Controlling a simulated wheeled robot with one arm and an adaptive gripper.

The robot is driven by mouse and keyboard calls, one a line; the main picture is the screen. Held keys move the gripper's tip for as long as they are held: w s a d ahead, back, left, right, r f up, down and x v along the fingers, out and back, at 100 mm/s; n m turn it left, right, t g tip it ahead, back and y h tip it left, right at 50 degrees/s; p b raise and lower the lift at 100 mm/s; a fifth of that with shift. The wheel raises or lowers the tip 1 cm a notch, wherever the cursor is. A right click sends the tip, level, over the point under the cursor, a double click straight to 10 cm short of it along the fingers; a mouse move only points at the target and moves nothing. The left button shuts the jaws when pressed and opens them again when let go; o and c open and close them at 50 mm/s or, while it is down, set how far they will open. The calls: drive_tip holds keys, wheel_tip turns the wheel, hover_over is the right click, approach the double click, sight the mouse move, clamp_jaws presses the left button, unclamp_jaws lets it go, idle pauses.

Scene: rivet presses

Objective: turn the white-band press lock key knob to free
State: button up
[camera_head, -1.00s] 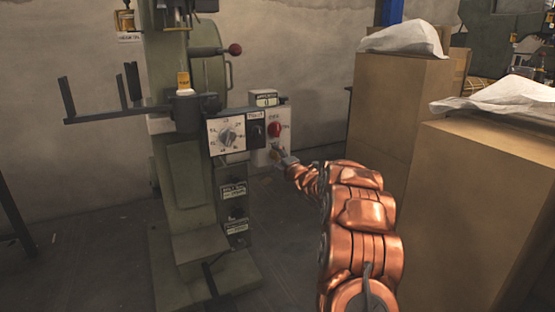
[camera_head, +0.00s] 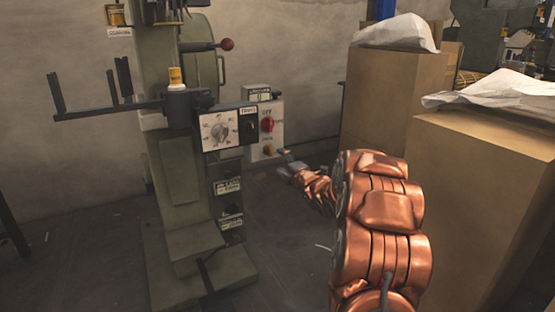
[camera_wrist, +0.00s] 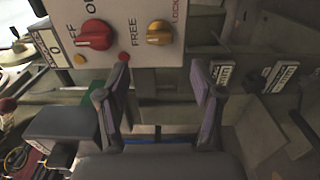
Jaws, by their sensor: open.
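The green press (camera_head: 180,170) stands left of centre in the head view, with a pale switch panel (camera_head: 258,146) on its right side. The panel carries a red knob (camera_head: 267,124) and below it a small yellow knob (camera_head: 268,149). In the wrist view the red knob (camera_wrist: 95,34) is by OFF lettering. The yellow knob (camera_wrist: 159,33) sits between FREE on its left and LOCK lettering on its right; I cannot tell which its pointer marks. My gripper (camera_wrist: 160,92) is open and empty, its fingertips apart from the yellow knob. In the head view my gripper (camera_head: 286,160) is just right of the panel.
A dial box (camera_head: 220,130) is left of the panel. A bracket arm (camera_head: 110,108) juts left from the press, and a red-ball lever (camera_head: 226,44) is above. Tall cardboard boxes (camera_head: 400,100) stand close on the right. The floor between press and boxes shows free room.

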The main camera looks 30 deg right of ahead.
drive_tip(key=shift+s+a, duration=0.15)
drive_tip(key=shift+s, duration=1.5)
